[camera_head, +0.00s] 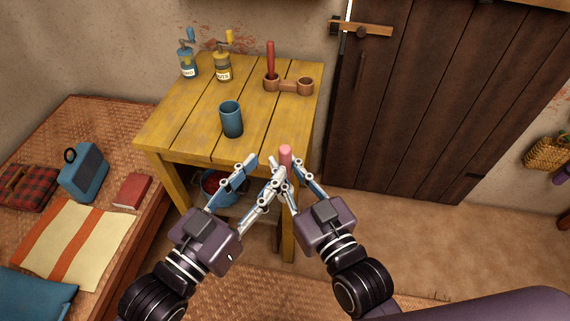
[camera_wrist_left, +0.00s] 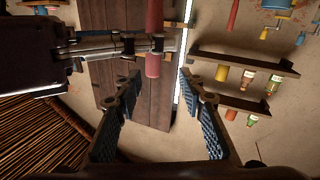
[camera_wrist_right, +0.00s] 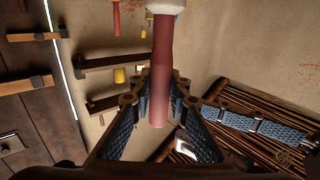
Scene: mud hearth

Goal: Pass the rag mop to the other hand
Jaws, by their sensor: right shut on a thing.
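The rag mop is in my right gripper (camera_head: 287,168), with the rounded pink end of its handle (camera_head: 285,154) showing at the fingertips in the head view. In the right wrist view the reddish handle (camera_wrist_right: 161,75) stands between the shut fingers, with a pale part (camera_wrist_right: 165,6) at the top edge. My left gripper (camera_head: 264,168) is open and close beside it. In the left wrist view the handle (camera_wrist_left: 152,66) shows ahead, between the open left fingers and apart from them, with the right fingers across it. The rest of the mop is hidden.
A blue bucket (camera_head: 218,188) is below. A woven bed (camera_head: 110,115) is left, a dark door (camera_head: 420,100) right.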

